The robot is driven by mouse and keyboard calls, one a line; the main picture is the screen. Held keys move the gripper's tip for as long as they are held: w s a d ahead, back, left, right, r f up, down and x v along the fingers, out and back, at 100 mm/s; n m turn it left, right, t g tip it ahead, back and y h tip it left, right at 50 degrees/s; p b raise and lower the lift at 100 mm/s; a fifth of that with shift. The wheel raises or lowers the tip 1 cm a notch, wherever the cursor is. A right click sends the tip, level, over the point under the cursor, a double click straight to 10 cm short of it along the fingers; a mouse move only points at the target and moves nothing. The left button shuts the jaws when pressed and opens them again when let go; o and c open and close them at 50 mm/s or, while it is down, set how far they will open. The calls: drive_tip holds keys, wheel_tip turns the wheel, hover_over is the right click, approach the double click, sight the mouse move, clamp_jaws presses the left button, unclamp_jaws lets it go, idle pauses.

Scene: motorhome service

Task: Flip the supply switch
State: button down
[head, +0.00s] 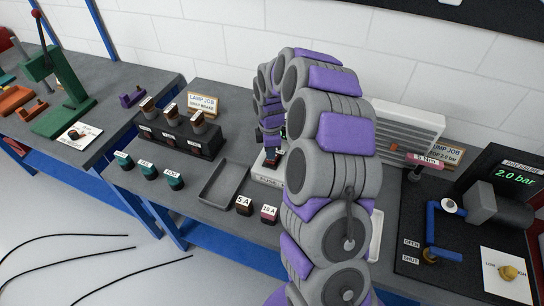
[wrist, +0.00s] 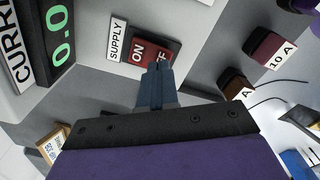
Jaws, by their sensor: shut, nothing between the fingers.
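The supply switch (wrist: 144,54) is a red rocker in a dark frame, marked ON on its left part, with a partly covered label on its right part. A white SUPPLY label (wrist: 116,40) sits beside it. My gripper (wrist: 155,72) is shut and empty, with its fingertips at the lower edge of the rocker in the wrist view; I cannot tell whether they touch it. In the head view my arm hides most of the switch's unit, and a small red patch (head: 271,150) shows beside my gripper (head: 272,140).
A display (wrist: 60,34) reads 0.0 next to the switch. Brown 5 A (head: 244,204) and dark red 10 A (head: 268,214) blocks stand in front of the unit, near an empty grey tray (head: 217,184). A pressure rig (head: 465,225) reading 2.0 bar stands at right.

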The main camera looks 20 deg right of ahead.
drive_tip(key=shift+f, duration=0.9)
idle(0.4)
drive_tip(key=shift+r, duration=0.15)
drive_tip(key=shift+r+p, duration=1.6)
drive_tip(key=shift+r, duration=1.8)
